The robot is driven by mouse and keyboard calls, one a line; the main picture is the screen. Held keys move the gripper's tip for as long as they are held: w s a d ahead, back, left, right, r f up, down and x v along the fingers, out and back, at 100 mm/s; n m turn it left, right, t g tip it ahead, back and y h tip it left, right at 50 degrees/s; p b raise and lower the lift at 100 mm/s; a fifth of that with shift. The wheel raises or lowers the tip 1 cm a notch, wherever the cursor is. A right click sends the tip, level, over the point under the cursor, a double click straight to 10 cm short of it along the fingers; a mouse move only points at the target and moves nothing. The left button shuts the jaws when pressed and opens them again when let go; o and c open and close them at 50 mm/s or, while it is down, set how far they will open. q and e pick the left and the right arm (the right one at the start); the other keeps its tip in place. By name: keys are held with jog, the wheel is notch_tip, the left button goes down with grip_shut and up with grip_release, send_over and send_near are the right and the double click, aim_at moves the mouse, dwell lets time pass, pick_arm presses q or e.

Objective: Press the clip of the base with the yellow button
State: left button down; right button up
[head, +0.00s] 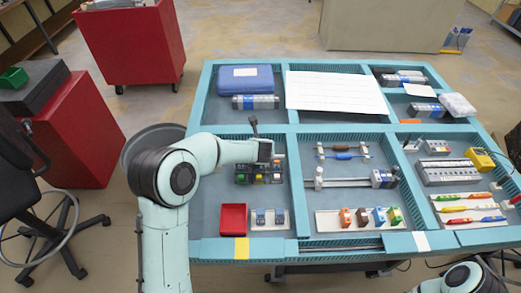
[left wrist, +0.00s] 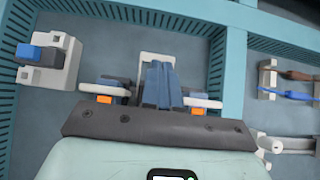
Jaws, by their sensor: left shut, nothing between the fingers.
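In the head view, a dark row of bases (head: 258,167) stands in the left middle compartment, with red, yellow and green buttons on its front side. The base with the yellow button (head: 259,180) is in the middle of this row. My left gripper (head: 266,152) is just above and behind the row, partly hiding its back. In the left wrist view, my left gripper (left wrist: 160,85) shows narrow blue-grey fingers, shut and empty, before a white part (left wrist: 157,60). No yellow button shows there, and I cannot tell whether the fingers touch a clip. My right gripper is outside the view.
A white base with a blue top (left wrist: 45,58) is at upper left in the wrist view. Teal dividers (left wrist: 233,70) border the compartment. A red tray (head: 233,218) and a plate of small grey-blue parts (head: 268,219) lie in front.

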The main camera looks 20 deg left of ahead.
pick_arm(q)
jog(key=r, duration=0.3)
jog(key=s+d+r, duration=0.1)
jog(key=shift+r+p, duration=0.35)
jog(key=shift+p, duration=0.05)
jog(key=shift+s+a+r+p, duration=0.1)
jog(key=shift+s+r+p, duration=0.1)
jog(key=shift+r, duration=0.75)
jog(key=shift+s+d+r+p, duration=0.1)
jog(key=shift+r+p, duration=0.15)
jog(key=shift+r, duration=0.65)
jog(key=shift+s+a+r+p, duration=0.1)
jog(key=shift+s+r+p, duration=0.1)
jog(key=shift+r, duration=0.75)
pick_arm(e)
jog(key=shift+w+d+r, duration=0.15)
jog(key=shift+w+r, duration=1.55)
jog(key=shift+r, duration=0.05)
